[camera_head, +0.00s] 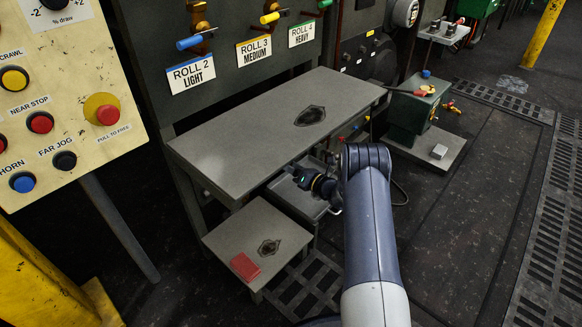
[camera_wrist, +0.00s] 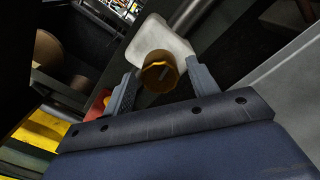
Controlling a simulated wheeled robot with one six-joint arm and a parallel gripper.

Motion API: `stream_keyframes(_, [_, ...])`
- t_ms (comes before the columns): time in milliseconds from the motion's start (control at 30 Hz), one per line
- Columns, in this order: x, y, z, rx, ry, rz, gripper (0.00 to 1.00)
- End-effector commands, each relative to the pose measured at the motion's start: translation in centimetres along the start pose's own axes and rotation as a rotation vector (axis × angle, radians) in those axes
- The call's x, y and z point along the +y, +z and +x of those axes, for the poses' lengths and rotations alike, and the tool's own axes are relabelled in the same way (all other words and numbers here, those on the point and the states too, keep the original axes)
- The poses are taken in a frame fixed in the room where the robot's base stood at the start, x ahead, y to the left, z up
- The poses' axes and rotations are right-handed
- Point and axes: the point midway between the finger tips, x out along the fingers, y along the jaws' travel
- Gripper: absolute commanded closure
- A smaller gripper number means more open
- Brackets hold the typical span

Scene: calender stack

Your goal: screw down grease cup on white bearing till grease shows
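The white bearing (camera_wrist: 158,36) is a pale rounded block at the top middle of the wrist view. A round brass grease cup (camera_wrist: 160,70) with a dark slot-like mark sits on its near side. My gripper (camera_wrist: 161,68) has a finger on each side of the cup, with a narrow gap showing on both sides. It is open; I cannot tell how far the fingertips reach along the cup. No grease can be made out. In the head view my gripper (camera_head: 299,173) is low under the bench's front edge; the bearing and cup are hidden there.
The grey bench (camera_head: 255,135) overhangs my gripper. A lower grey stand (camera_head: 235,238) with a red block (camera_head: 245,266) is in front left. A grey tray (camera_head: 300,198) lies just below my gripper. A green machine (camera_head: 412,112) stands to the right; open floor lies right of my arm.

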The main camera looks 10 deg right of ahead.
Motion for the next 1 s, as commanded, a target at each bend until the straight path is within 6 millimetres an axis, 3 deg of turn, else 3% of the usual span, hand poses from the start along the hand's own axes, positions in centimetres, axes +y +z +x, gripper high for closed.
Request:
stream_keyframes(367, [0.0,0.1,-0.8,0.001,-0.002,0.001,0.41])
stream_keyframes(800, [0.0,0.2,-8.9,-0.001,-0.004,0.002,0.41])
stream_keyframes(1000, [0.0,0.0,-10.6,0.000,-0.001,0.001,0.41])
